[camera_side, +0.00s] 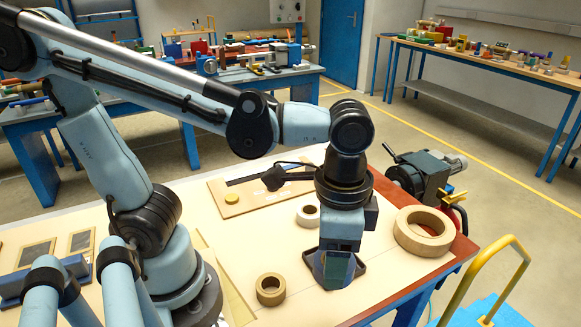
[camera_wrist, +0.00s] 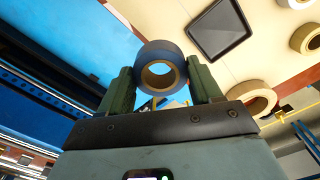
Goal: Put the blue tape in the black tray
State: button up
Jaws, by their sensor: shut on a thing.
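The blue tape (camera_wrist: 160,51), a roll with a tan core, sits between the two green fingers of my gripper (camera_wrist: 158,66) in the wrist view. The fingers are shut on its sides. My gripper (camera_side: 337,282) points down at the front of the table in the side view and mostly hides the tape there. The black tray (camera_wrist: 220,30) lies empty on the table, beyond and to the right of the tape in the wrist view. In the side view my gripper covers most of the tray (camera_side: 361,266); only its edges show. The height above it is unclear.
A large tan roll (camera_side: 399,230) lies right of my gripper, a small tan roll (camera_side: 260,290) left, and a white roll (camera_side: 301,215) behind. A board with a yellow disc (camera_side: 232,197) lies further back. A machine (camera_side: 420,173) stands at the table's right edge.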

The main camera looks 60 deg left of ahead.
jog(key=w+a+f, duration=0.2)
jog(key=a, duration=0.1)
jog(key=w+a+f, duration=0.5)
jog(key=shift+a, duration=0.35)
jog(key=shift+f, duration=2)
jog(key=shift+w+f, duration=0.1)
jog(key=shift+f, duration=0.05)
jog(key=o, duration=1)
jog(key=shift+o, duration=0.2)
notch_tip(320, 180, up, 12)
jog(key=shift+s+a+n+t, duration=0.15)
jog(key=shift+a+n+t, duration=0.6)
jog(key=shift+n+t, duration=0.45)
jog(key=shift+s+a+n+t, duration=0.2)
jog(key=shift+a+n+t, duration=0.55)
jog(key=shift+n+t, duration=0.4)
jog(key=shift+s+a+n+t, duration=0.15)
jog(key=shift+a+n+t, duration=0.6)
jog(key=shift+n+t, duration=0.4)
